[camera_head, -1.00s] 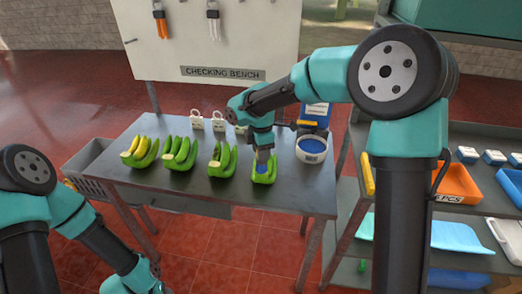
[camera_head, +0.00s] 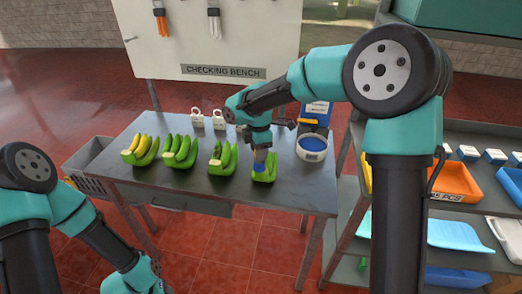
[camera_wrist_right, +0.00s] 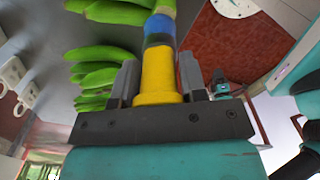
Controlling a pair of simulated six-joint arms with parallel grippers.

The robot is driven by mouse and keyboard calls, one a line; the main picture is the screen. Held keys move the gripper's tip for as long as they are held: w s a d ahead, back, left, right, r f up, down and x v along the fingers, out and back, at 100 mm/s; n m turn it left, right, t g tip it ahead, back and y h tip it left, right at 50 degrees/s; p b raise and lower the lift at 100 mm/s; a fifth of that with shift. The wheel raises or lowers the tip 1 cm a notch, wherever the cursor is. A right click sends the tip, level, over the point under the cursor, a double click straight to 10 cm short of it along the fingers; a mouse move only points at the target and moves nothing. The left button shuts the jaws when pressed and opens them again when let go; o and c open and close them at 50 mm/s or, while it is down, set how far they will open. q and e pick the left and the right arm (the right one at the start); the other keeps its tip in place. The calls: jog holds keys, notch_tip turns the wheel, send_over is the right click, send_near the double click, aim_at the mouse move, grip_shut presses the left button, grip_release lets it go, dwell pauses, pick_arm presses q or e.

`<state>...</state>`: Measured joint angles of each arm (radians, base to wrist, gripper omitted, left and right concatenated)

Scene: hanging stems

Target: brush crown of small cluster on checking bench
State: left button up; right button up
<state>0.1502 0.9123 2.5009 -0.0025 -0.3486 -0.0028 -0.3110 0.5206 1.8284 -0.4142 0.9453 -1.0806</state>
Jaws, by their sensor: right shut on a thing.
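The smallest green banana cluster (camera_head: 266,174) lies at the right end of the row on the checking bench (camera_head: 228,207). My right gripper (camera_head: 262,147) is above it and shut on a brush (camera_wrist_right: 158,72). The brush has a yellow handle with blue and dark bands in the right wrist view. In the head view the brush (camera_head: 260,160) points down at the cluster's crown. Whether its tip touches the crown cannot be told; the tip is out of the wrist view. Of my left arm only links show at lower left; its fingers are out of view.
More banana clusters (camera_head: 181,151) lie to the left on the bench. White tags (camera_head: 197,118) stand behind them. A white tub with blue contents (camera_head: 312,147) stands close to the right of my gripper. A shelf with an orange tray (camera_head: 455,182) is at right.

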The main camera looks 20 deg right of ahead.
dwell(0.5)
jog(key=shift+s+d, duration=0.2)
jog(key=shift+d, duration=0.25)
jog(key=shift+s+d, duration=0.2)
jog(key=shift+d, duration=0.25)
jog(key=shift+a, duration=0.1)
jog(key=shift+w+a+f, duration=0.1)
jog(key=shift+w+a, duration=0.15)
jog(key=shift+a, duration=0.2)
jog(key=shift+w+a+f, duration=0.1)
jog(key=shift+w+a, duration=0.1)
jog(key=shift+a, duration=0.25)
jog(key=shift+s+d, duration=0.1)
jog(key=shift+d, duration=0.05)
jog(key=shift+s+d+r, duration=0.1)
jog(key=shift+s+d, duration=0.1)
jog(key=shift+d, duration=0.25)
jog(key=shift+s+d+r, duration=0.1)
jog(key=shift+s+d, duration=0.05)
jog(key=shift+d, duration=0.25)
jog(key=shift+a, duration=0.15)
